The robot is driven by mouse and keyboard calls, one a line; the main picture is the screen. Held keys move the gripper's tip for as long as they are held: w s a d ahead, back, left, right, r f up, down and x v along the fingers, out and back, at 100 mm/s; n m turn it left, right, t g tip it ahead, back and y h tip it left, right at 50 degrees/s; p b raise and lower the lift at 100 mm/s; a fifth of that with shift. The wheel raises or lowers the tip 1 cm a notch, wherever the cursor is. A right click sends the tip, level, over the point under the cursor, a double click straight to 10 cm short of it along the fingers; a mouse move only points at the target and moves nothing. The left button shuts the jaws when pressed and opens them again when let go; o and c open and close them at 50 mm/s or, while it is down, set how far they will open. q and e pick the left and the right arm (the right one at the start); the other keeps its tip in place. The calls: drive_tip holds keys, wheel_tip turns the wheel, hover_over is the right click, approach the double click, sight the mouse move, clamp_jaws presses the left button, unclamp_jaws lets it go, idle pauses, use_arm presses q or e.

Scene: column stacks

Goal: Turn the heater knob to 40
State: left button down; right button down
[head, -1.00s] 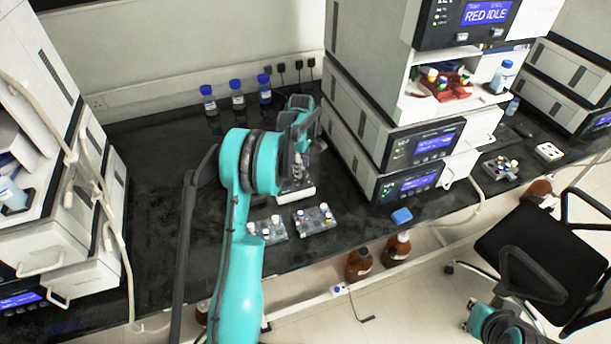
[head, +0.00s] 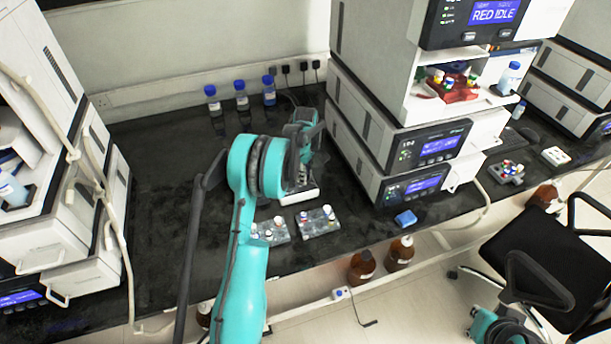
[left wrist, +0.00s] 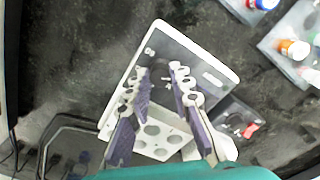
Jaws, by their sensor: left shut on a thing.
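The heater (left wrist: 205,58) is a white block with a dark-edged top panel and a section with round holes, lying tilted in the left wrist view. In the head view only its white front edge (head: 300,196) shows below my arm. My left gripper (left wrist: 162,85) is over the heater's panel, its two purple-and-white fingers on either side of a small gap. It is shut on the heater knob, which is mostly hidden between the fingertips. The knob's pointer and the scale marks cannot be read. In the head view my left gripper (head: 303,172) is largely covered by my wrist.
Two vial racks (head: 318,221) (head: 270,232) stand in front of the heater. Blue-capped bottles (head: 241,97) line the wall. A stacked instrument column (head: 400,150) rises close on the right, with a blue item (head: 405,218) before it. The dark bench (head: 160,190) is clear to the left.

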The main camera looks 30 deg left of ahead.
use_arm(q)
drive_tip(key=m, duration=1.1)
drive_tip(key=shift+m, duration=0.3)
drive_tip(key=m, duration=1.2)
idle(0.4)
drive_tip(key=c, duration=1.3)
unclamp_jaws()
drive_tip(key=shift+c, duration=0.2)
